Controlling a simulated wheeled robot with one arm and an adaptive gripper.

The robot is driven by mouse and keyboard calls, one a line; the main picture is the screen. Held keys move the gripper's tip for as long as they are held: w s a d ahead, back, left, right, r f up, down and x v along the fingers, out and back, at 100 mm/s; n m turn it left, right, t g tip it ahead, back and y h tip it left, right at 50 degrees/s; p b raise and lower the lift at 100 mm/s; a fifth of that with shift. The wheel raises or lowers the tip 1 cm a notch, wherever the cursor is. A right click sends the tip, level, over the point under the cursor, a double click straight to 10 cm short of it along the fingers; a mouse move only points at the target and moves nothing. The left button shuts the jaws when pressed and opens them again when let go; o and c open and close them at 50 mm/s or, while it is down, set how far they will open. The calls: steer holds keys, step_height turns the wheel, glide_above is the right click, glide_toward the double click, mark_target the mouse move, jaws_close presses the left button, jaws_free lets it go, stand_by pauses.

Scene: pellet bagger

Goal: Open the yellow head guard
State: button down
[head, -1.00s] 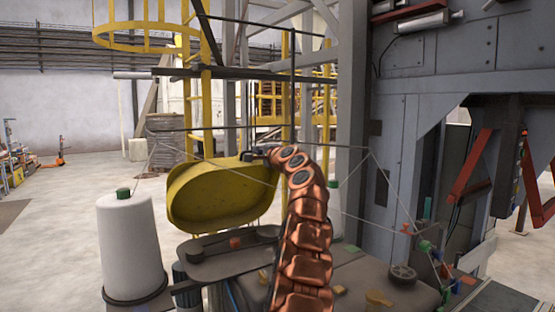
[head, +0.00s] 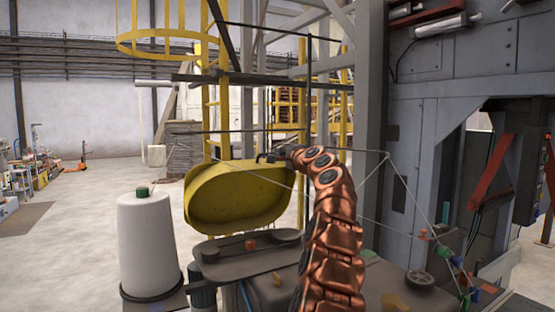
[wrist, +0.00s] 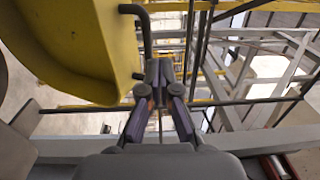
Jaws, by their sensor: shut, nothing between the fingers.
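The yellow head guard (head: 236,212) stands swung up behind the sewing head (head: 250,244), its hollow inner side facing me. In the wrist view the guard (wrist: 85,45) fills the upper left, and a dark bent handle bar (wrist: 147,38) sticks out from its edge.
A white thread cone (head: 149,240) stands left of the sewing head. Thin threads run across the view in front of the guard. A grey machine frame (head: 373,110) rises at the right, and a yellow caged ladder (head: 222,110) stands behind.

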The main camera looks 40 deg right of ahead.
steer(key=s+a+r+b, duration=0.1)
steer(key=s+b, duration=0.3)
steer(key=s, duration=0.5)
steer(key=shift+s+a+r, duration=0.25)
steer(key=shift+s+r, duration=0.05)
steer(key=shift+r, duration=0.1)
